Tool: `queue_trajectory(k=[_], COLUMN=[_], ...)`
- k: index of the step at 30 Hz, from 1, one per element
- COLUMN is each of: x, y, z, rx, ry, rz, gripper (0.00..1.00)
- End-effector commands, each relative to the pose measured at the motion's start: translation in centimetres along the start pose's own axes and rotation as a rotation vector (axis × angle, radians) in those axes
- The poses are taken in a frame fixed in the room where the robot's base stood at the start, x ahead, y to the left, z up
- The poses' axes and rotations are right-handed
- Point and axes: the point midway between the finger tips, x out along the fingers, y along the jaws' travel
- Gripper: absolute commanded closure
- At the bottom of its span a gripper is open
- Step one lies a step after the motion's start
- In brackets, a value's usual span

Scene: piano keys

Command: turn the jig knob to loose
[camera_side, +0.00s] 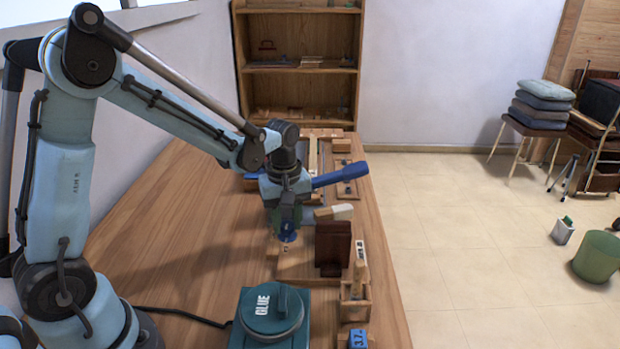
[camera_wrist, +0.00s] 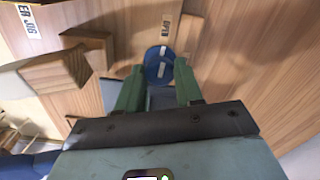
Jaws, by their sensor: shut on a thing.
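The jig knob (camera_wrist: 158,66) is a round blue knob with white marks on its top, seen in the wrist view between my green fingers. My gripper (camera_wrist: 159,76) is shut on it, one finger at each side. A small label (camera_wrist: 166,25) stands just beyond the knob; its word is too small to read surely. In the side view the blue knob (camera_side: 288,236) shows under my gripper (camera_side: 285,227), on the wooden jig (camera_side: 298,270). The fingers partly hide the knob there.
A dark brown block (camera_side: 333,246) and a pale bar (camera_side: 334,212) are close right of my gripper. The table's left part (camera_side: 185,235) is clear.

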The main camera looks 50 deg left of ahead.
Motion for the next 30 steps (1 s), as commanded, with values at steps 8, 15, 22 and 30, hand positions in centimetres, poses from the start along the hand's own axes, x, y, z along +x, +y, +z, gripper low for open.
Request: queue_trajectory(k=[8,15,22,30], x=[-0.01,0.0,0.0,0.0], y=[0.05,0.04,0.04,0.01], z=[-0.08,-0.09,-0.09,-0.05], rx=[-0.064,-0.073,-0.072,-0.071], ry=[0.002,0.003,0.003,0.001], rz=[0.002,0.002,0.002,0.001], gripper=[0.95,0.95,0.6,0.39])
